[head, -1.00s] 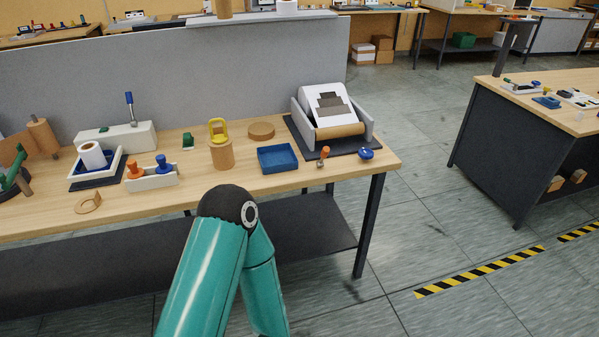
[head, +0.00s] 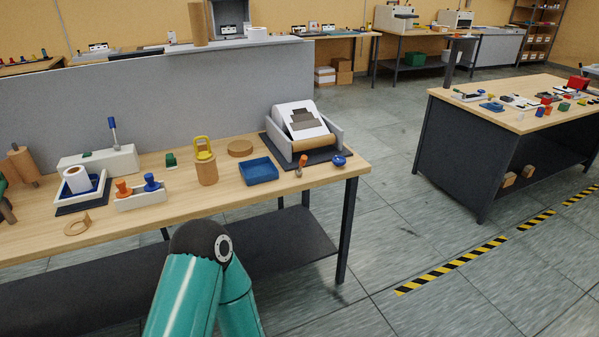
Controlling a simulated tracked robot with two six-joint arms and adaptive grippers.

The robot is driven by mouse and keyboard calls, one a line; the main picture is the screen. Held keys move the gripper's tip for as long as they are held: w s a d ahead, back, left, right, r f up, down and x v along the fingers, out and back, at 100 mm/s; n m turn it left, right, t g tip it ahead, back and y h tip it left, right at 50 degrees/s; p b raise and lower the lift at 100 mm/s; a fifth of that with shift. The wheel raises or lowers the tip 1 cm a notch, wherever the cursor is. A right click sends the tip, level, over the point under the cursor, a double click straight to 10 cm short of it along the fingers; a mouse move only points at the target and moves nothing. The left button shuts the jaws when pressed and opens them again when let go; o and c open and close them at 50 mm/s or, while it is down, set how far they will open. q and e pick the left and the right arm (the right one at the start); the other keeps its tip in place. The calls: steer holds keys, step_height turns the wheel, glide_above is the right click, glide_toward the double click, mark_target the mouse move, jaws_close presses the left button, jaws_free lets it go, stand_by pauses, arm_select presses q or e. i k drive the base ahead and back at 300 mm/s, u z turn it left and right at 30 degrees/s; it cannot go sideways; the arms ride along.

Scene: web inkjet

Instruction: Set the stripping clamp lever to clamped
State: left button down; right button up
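A lever with a blue grip (head: 112,123) stands upright on a pale grey block (head: 98,160) at the back left of the wooden workbench (head: 215,203). I cannot tell for sure that this is the stripping clamp, nor whether its position counts as clamped. One of my teal arms rises from the bottom of the head view in front of the bench, bent at a dark joint. Its gripper does not show. My other gripper is also out of view.
The bench holds a white roll in a tray (head: 97,197), orange and blue knobs, a yellow-handled wooden cylinder (head: 206,172), a blue tray (head: 259,171) and a paper-roll unit (head: 335,137). A second bench (head: 440,93) stands right. Floor between them is clear, with striped tape (head: 475,261).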

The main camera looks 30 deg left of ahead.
mark_target(303, 159)
steer(key=z, duration=0.1)
steer(key=i, duration=0.95)
steer(key=u, duration=0.1)
